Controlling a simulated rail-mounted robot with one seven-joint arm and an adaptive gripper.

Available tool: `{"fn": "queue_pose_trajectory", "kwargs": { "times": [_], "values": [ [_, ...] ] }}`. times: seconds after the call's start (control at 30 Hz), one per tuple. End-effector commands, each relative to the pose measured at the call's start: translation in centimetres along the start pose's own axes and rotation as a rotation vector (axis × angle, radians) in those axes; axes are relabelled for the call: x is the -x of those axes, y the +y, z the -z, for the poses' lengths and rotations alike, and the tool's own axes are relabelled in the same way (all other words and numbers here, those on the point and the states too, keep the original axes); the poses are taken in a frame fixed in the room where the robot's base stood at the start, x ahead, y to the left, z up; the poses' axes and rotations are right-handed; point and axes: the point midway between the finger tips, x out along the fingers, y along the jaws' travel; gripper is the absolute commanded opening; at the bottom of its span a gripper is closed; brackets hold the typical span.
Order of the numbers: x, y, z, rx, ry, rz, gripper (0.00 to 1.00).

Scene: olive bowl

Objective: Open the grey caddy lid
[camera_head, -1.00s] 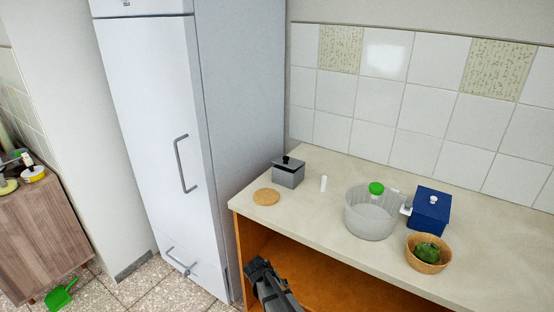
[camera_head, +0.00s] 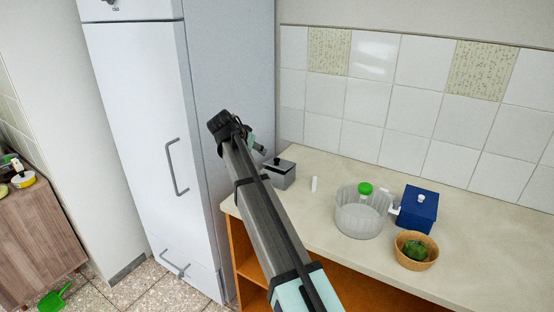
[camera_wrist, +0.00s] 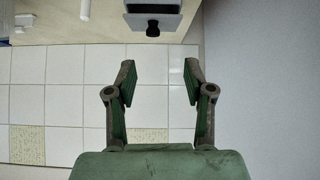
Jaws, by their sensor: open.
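The grey caddy (camera_head: 282,178) stands at the left end of the counter, with its lid on top and a black knob (camera_head: 277,161) on the lid. My arm covers part of the caddy's left side in the head view. In the wrist view the caddy (camera_wrist: 135,20) is at the top edge, cut off by the frame, with its black knob (camera_wrist: 153,28) below it. My gripper (camera_wrist: 160,72) is open and empty, apart from the caddy, with the tiled wall behind the fingers. In the head view its fingers are hard to make out.
Right of the caddy are a small white cylinder (camera_head: 314,184), a clear bowl (camera_head: 359,220) with a green-capped item, a blue box (camera_head: 418,212) and a wicker bowl (camera_head: 415,262). The tall fridge (camera_head: 150,130) stands left of the counter (camera_head: 330,163).

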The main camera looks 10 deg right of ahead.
Motion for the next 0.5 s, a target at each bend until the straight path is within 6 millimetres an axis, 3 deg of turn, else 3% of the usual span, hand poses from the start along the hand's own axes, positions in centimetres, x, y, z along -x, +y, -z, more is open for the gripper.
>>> {"fn": "queue_pose_trajectory", "kwargs": {
  "times": [0.1,0.23,0.5],
  "values": [
    [0.4,1.1,1.8,-0.055,-0.007,-0.011,0.53],
    [-0.1,1.3,2.1,-0.067,-0.010,-0.014,0.53],
    [-4.1,1.3,2.1,-0.063,-0.011,-0.015,0.53]
  ]
}}
